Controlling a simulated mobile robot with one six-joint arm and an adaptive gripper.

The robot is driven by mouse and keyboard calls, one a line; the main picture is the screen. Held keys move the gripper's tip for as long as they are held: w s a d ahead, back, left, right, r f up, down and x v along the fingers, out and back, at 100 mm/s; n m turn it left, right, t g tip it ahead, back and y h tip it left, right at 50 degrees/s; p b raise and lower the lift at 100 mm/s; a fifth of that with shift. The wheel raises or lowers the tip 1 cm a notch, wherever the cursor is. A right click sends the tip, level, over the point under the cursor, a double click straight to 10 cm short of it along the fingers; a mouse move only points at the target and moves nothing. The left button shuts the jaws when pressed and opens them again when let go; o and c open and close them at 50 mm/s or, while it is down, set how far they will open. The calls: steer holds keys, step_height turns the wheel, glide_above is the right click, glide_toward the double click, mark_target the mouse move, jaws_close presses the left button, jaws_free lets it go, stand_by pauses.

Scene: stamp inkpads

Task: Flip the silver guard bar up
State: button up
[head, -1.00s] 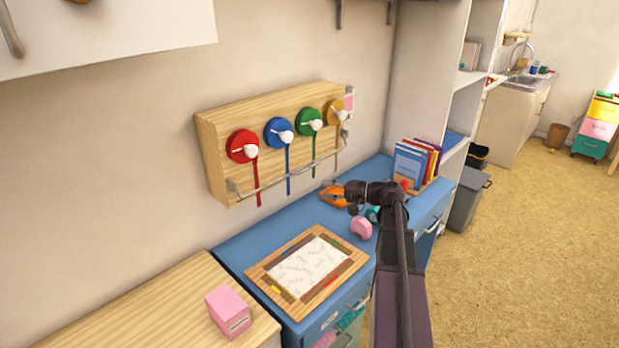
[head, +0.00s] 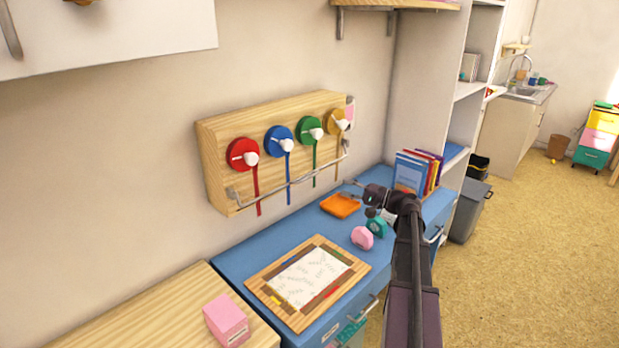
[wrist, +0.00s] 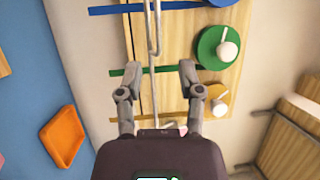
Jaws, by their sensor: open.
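The silver guard bar (head: 300,180) runs along the lower front of the wooden board (head: 212,160), below the red (head: 236,150), blue (head: 272,138), green (head: 304,127) and yellow (head: 331,117) round pads. In the wrist view the bar (wrist: 151,35) runs up the picture, partly over the board (wrist: 175,60). My gripper (wrist: 157,72) is open and empty, with the bar's line passing between its two fingers; contact and depth cannot be told. In the head view my gripper (head: 358,184) is small, by the board's lower right end.
A blue desk (head: 235,258) stands below, with an orange tray (head: 340,205), pink (head: 362,238) and teal (head: 376,227) items, and a framed paper (head: 308,275). Books (head: 412,172) stand behind my arm. Coloured straps hang from the pads past the bar.

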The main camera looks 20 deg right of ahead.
mark_target(310, 177)
steer(key=p+x, duration=0.1)
steer(key=x, duration=1.2)
